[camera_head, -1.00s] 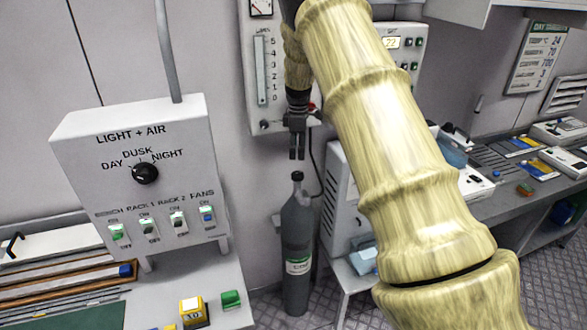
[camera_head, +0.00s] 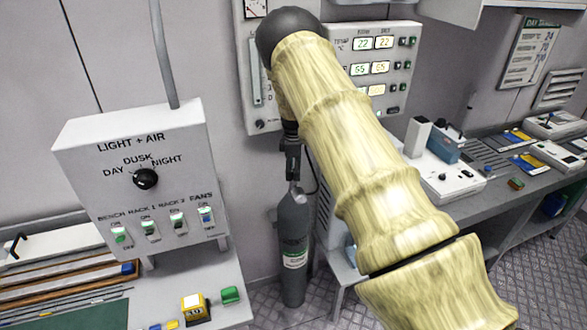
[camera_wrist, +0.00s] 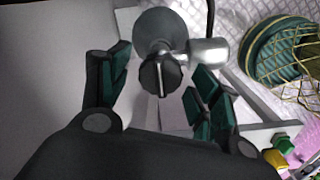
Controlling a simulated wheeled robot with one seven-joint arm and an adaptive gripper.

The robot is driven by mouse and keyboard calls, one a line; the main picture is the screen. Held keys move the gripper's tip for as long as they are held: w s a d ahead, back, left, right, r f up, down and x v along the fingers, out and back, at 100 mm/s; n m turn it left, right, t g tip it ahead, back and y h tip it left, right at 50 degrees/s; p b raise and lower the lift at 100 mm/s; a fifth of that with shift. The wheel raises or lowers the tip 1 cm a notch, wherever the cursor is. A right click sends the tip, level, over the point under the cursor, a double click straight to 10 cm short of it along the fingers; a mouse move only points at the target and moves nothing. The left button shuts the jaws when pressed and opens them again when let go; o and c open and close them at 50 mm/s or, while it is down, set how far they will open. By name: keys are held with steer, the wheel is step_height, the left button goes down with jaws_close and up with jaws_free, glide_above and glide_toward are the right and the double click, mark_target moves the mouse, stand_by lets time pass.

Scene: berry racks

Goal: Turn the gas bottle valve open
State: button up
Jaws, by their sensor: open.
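The gas bottle (camera_head: 294,245) is a grey cylinder with a white label, standing upright on the floor against the wall. My gripper (camera_head: 292,178) is right above its top in the head view and hides the valve there. In the wrist view the dark round valve knob (camera_wrist: 160,76), with a light stripe across it, lies between the fingertips of my gripper (camera_wrist: 158,80). The fingers are open, with a gap on both sides of the knob. A silver outlet fitting (camera_wrist: 205,52) sticks out to the right, close to the right finger. The bottle's grey shoulder (camera_wrist: 158,28) shows behind the knob.
A LIGHT + AIR control box (camera_head: 140,170) stands left of the bottle. A bench (camera_head: 500,195) with devices is at the right. A wall panel (camera_head: 380,75) with lit displays is behind my arm. A green basket-like thing (camera_wrist: 285,50) shows in the wrist view.

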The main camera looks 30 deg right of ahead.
steer(key=c, duration=1.1)
steer(key=shift+o, duration=0.2)
